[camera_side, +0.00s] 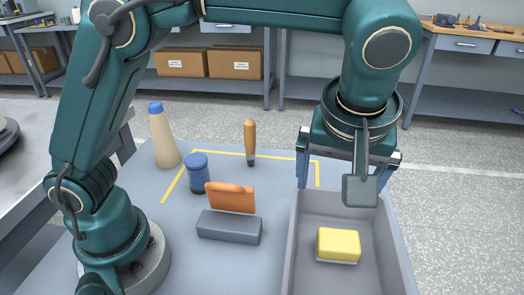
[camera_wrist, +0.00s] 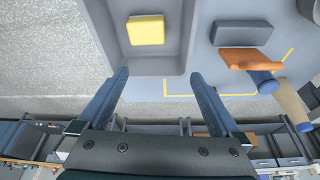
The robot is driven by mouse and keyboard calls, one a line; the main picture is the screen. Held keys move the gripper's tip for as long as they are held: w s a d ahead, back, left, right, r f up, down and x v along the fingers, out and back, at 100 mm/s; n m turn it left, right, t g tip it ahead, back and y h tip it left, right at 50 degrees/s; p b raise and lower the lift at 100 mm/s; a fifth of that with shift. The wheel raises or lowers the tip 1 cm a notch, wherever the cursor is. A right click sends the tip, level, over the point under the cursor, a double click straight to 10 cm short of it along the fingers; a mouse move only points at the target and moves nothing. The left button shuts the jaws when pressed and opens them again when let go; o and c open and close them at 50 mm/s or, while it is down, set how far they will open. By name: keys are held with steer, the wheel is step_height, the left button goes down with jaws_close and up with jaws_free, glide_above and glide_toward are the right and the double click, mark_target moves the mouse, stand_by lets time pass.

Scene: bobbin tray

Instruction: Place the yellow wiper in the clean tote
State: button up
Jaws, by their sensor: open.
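The yellow wiper (camera_side: 339,244) is a block with a pale underside. It lies flat inside the grey tote (camera_side: 289,262), on its floor and apart from the walls; it also shows in the wrist view (camera_wrist: 146,30). My gripper (camera_side: 330,186) is above the back end of the tote, behind and above the wiper. In the wrist view its two fingers (camera_wrist: 158,80) are spread wide with nothing between them. The wiper is beyond the fingertips, not touched by them.
Left of the tote are a dark grey block (camera_side: 229,227), an orange piece (camera_side: 231,198), a blue-lidded jar (camera_side: 198,173), a tan bottle (camera_side: 163,138) and an orange-handled tool (camera_side: 250,140). Yellow tape (camera_side: 290,156) marks the table. Workbenches stand behind.

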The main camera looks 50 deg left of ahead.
steer(key=s+a+r+m+h, duration=0.25)
steer(key=s+a+m, duration=0.2)
steer(key=a, duration=0.45)
steer(key=s+a+f+m+t, duration=0.2)
steer(key=s+a+m, duration=0.1)
steer(key=s+a, duration=0.2)
steer(key=s, duration=0.2)
steer(key=shift+s+a+f+t, duration=0.2)
steer(key=shift+s+f+t, duration=0.1)
steer(key=shift+s+f, duration=0.1)
